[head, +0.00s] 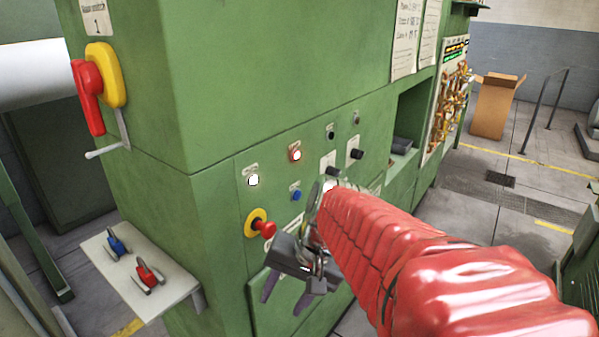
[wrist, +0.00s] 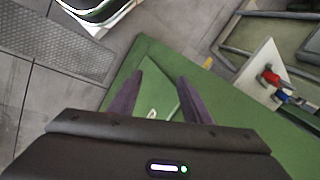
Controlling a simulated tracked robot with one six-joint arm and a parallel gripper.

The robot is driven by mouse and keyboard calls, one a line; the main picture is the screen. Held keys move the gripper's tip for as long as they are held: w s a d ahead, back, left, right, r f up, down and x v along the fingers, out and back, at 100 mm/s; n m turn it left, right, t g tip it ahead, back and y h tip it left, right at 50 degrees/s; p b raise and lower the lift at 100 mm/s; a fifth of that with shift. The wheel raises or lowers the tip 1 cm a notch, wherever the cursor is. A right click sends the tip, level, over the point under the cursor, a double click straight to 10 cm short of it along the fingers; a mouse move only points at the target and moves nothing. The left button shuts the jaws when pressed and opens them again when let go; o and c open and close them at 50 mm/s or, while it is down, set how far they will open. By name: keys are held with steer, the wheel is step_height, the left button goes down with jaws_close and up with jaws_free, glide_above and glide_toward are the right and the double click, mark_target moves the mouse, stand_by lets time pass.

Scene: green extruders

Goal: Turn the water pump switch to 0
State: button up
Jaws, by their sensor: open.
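The green machine's control panel (head: 250,205) shows in the head view with several buttons and switches. Black knobs (head: 355,154) sit at its upper right, with another small black switch (head: 331,131) to their left. The labels are too small to read, so I cannot tell which is the water pump switch. My gripper (head: 286,297) is open and empty in front of the lower panel, below the knobs and apart from them. My red-sleeved arm hides part of the panel. In the wrist view my gripper's fingers (wrist: 160,76) point down over green metal, with no switch in sight.
A large red-and-yellow rotary switch (head: 100,80) is on the left face. A small shelf (head: 175,283) holds a blue and a red padlock-like item. A cardboard box (head: 495,105) stands behind.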

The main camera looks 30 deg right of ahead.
steer(key=w+d+f+m+t+y, duration=0.1)
steer(key=w+d+m+t+y, duration=0.2)
steer(key=d+m, duration=0.45)
steer(key=m+t, duration=1.1)
steer(key=m, duration=0.5)
glide_toward(333, 173)
steer(key=s+d+f, duration=0.1)
steer(key=s+d, duration=0.2)
steer(key=s, duration=0.2)
steer(key=shift+d+y, duration=0.15)
steer(key=shift+y, duration=0.15)
steer(key=shift+w+f+n, duration=0.1)
steer(key=shift+n, duration=0.15)
steer(key=x, duration=1.3)
steer(key=shift+w, duration=0.4)
steer(key=shift+c, duration=0.4)
